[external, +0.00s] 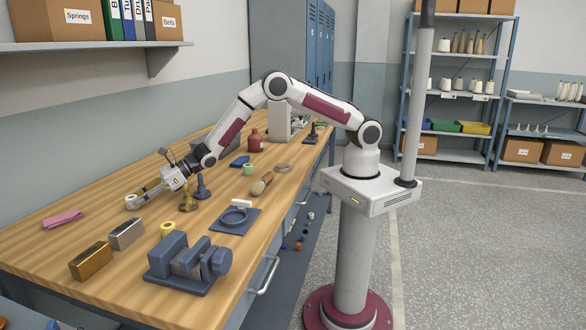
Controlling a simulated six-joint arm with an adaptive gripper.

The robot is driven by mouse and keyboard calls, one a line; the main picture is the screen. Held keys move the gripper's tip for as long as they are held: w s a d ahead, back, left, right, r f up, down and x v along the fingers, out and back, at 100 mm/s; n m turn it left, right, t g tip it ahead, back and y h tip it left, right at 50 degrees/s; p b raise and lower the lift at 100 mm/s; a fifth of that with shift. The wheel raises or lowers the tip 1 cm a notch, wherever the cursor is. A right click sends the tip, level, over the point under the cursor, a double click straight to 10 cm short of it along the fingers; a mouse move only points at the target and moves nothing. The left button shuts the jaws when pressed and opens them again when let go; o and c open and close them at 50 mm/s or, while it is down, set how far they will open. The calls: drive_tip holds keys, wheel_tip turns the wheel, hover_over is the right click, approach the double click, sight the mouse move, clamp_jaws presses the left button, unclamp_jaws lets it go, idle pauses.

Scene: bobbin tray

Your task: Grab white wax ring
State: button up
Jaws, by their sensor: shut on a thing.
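The white wax ring (131,202) is at the left of the wooden workbench, at the tip of my gripper (139,198). My gripper reaches down and left from the arm and is shut on the ring. The ring is small in this view and the fingers partly cover it. I cannot tell whether it still touches the bench top.
A pink cloth (62,218) lies to the left. A silver block (126,234), a gold block (91,261), a yellow ring (167,229) and a blue-grey vise (188,263) stand nearer the front. Brass (187,201) and blue (202,189) pieces stand right of my gripper.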

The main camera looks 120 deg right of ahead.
sight(136, 196)
drive_tip(key=shift+r, duration=0.1)
drive_tip(key=shift+r, duration=4.9)
